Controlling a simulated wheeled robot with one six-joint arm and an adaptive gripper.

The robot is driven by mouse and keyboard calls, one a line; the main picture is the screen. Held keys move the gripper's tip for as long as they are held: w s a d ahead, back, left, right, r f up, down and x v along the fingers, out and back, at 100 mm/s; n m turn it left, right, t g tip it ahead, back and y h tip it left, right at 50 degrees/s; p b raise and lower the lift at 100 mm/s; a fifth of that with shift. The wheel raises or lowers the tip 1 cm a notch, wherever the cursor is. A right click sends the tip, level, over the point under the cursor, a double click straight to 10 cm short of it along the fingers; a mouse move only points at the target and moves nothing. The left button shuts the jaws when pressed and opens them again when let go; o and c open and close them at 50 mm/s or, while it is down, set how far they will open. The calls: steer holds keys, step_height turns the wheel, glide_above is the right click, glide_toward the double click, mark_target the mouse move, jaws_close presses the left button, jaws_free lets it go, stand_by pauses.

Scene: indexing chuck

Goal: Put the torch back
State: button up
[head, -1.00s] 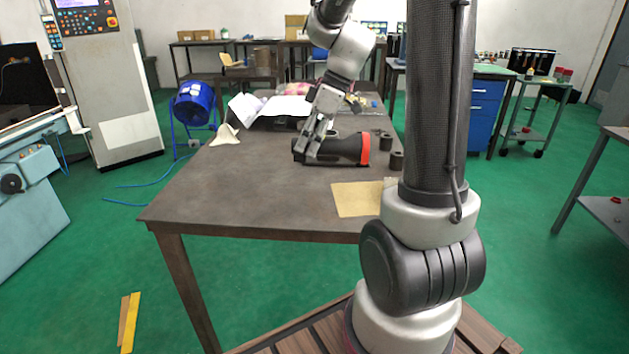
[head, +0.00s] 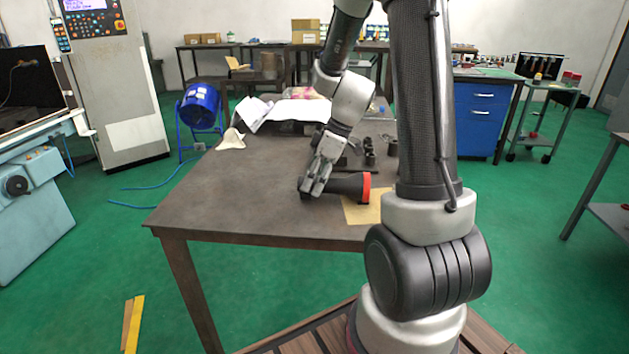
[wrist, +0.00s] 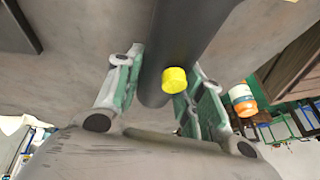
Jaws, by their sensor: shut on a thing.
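The torch (head: 346,184) is black with a red-orange ring at its wide right end. It lies on its side, low over the brown table (head: 215,195), with its head end by a yellow sheet; I cannot tell whether it touches the tabletop. My gripper (head: 316,186) is shut on the torch's handle near its left end. In the wrist view the dark torch body (wrist: 190,45) runs between the two fingers of my gripper (wrist: 160,85), and a yellow button shows on its side. The fingers hide part of the handle.
The yellow sheet (head: 362,208) lies near the table's front edge. Dark cylinders (head: 369,152) stand behind the torch. White papers (head: 285,109) and a pale cloth (head: 231,139) lie farther back. The table's left front area is bare.

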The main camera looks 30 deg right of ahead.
steer(key=o, duration=1)
steer(key=v, duration=1.1)
steer(key=s+a+r+m+t+h, duration=0.1)
steer(key=s+r+m, duration=0.1)
steer(key=s, duration=0.4)
steer(key=s+a+r+m+t+h, duration=0.1)
steer(key=s+r+m+h, duration=0.1)
steer(key=s+m, duration=0.3)
steer(key=s+a+r+m+t+h, duration=0.1)
steer(key=s+r+m, duration=0.2)
steer(key=s, duration=0.4)
steer(key=shift+s+m+h, duration=0.25)
steer(key=shift+m+h, duration=0.05)
steer(key=shift+m, duration=0.1)
